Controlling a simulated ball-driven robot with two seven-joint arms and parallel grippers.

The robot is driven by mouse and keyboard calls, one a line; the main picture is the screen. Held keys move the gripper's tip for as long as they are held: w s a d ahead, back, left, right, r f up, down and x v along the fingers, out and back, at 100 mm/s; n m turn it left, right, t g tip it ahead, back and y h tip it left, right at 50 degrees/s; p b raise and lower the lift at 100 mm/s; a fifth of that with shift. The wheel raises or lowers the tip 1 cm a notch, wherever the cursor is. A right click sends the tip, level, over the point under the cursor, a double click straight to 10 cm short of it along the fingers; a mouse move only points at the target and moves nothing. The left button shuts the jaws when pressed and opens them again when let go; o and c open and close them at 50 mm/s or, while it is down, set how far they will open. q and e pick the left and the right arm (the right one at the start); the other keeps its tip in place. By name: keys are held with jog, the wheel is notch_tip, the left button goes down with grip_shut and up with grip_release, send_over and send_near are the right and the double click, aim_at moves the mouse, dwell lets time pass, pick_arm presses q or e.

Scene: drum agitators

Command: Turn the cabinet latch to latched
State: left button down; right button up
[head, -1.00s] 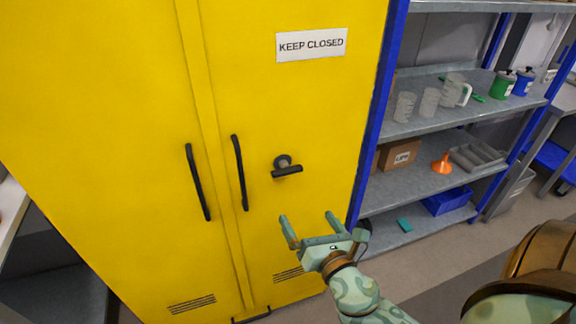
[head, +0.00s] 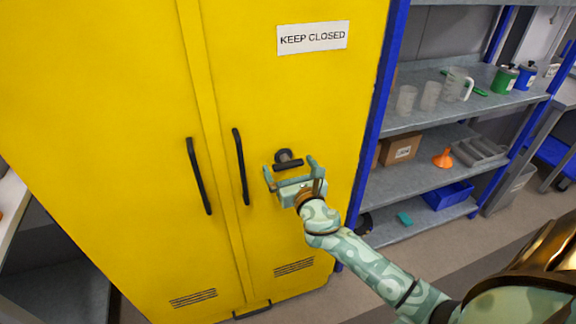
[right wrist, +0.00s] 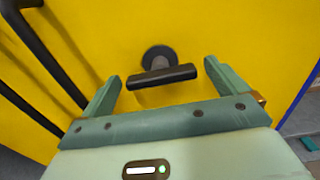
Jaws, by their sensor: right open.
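The yellow cabinet (head: 300,110) has both doors shut. Its latch (head: 287,160) is a black T-shaped handle on a round base on the right door, with its bar lying nearly level. The latch also shows in the right wrist view (right wrist: 161,75), where its bar tilts slightly up to the right. My right gripper (head: 290,169) is open, with its fingers pointing at the door on either side of the latch bar. In the wrist view the right gripper (right wrist: 160,84) has the bar between and slightly beyond its fingertips, with no clear contact. My left gripper is not in view.
Two black door handles (head: 199,176) (head: 240,166) stand out left of the latch. A "KEEP CLOSED" sign (head: 312,37) is above it. A blue-framed shelf rack (head: 430,175) with beakers, a carton and a blue bin stands close on the right.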

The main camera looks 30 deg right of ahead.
jog(key=shift+w+d, duration=0.2)
jog(key=shift+w, duration=0.5)
jog(key=c, duration=1)
